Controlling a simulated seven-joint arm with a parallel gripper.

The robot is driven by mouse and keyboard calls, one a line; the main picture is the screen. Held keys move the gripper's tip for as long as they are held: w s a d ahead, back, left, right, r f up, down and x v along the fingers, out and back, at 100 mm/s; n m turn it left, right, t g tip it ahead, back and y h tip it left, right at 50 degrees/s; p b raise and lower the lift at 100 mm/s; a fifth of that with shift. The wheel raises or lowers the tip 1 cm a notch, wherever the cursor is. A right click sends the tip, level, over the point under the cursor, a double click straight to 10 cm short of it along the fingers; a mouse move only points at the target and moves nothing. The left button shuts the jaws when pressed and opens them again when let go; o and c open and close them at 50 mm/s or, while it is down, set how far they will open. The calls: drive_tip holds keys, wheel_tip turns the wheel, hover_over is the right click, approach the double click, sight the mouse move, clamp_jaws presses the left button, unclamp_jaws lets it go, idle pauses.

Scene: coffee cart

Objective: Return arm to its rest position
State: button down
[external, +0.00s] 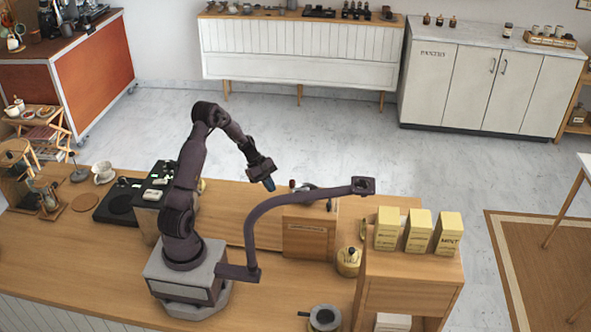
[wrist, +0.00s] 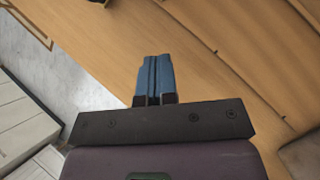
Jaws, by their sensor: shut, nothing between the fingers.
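My gripper (external: 269,184) hangs at the end of my raised, bent arm, above the wooden counter (external: 80,255) in the external view. Its blue fingers (wrist: 154,78) are pressed together in the wrist view, with nothing between them. The fingertips point down toward the wood and touch nothing that I can see.
A curved dark arm with a square end (external: 363,186) stands right of my gripper. A wooden box (external: 308,232) is below it. Yellow boxes (external: 418,231) stand on a wooden shelf at right. A black scale (external: 118,202) and a white cup (external: 103,173) lie left of my base. The air above my arm is clear.

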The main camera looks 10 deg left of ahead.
drive_tip(key=s+a+r+m+t+y, duration=0.3)
drive_tip(key=s+a+r, duration=0.5)
drive_tip(key=r, duration=0.3)
drive_tip(key=s+a+r+m+t+y, duration=0.3)
drive_tip(key=s+a+r+m+t, duration=0.2)
drive_tip(key=s+a+r, duration=0.4)
wheel_tip(320, 180, up, 3)
drive_tip(key=shift+a+f+m+t, duration=0.15)
drive_tip(key=shift+a+m+t, duration=0.25)
drive_tip(key=shift+a, duration=0.05)
